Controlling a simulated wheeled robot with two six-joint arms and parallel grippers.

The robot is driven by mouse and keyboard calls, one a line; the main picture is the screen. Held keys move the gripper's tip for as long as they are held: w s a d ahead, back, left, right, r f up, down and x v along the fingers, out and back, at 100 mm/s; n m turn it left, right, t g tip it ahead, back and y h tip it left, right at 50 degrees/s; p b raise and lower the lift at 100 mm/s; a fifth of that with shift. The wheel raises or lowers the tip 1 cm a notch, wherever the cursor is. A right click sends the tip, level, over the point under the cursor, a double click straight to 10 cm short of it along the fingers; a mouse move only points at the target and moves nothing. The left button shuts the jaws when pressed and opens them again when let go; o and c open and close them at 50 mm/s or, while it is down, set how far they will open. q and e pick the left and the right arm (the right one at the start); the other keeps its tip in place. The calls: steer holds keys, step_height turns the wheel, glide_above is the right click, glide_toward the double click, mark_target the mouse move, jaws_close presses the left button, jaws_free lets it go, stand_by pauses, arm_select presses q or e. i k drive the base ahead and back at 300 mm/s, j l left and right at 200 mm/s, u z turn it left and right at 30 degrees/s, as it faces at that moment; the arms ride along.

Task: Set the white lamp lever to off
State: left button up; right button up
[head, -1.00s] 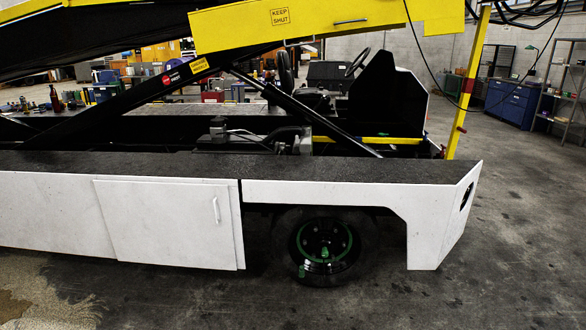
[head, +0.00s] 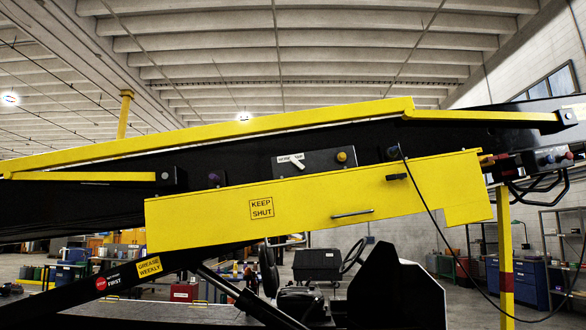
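A small white lever (head: 298,163) sits on a dark control panel (head: 322,165) on the side of the belt loader's boom, near the middle of the head view. The lever is tilted, and small lettering above it is too small to read surely. A yellow knob (head: 342,157) is to its right on the same panel. Neither of my grippers shows in the head view.
A yellow cover (head: 320,198) marked "KEEP SHUT" lies below the panel, with a handle (head: 352,214). A black cable (head: 440,236) hangs at right.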

mark_target(294, 159)
steer(key=i+j+u, duration=0.1)
steer(key=i+j, duration=0.7)
steer(key=i, duration=0.15)
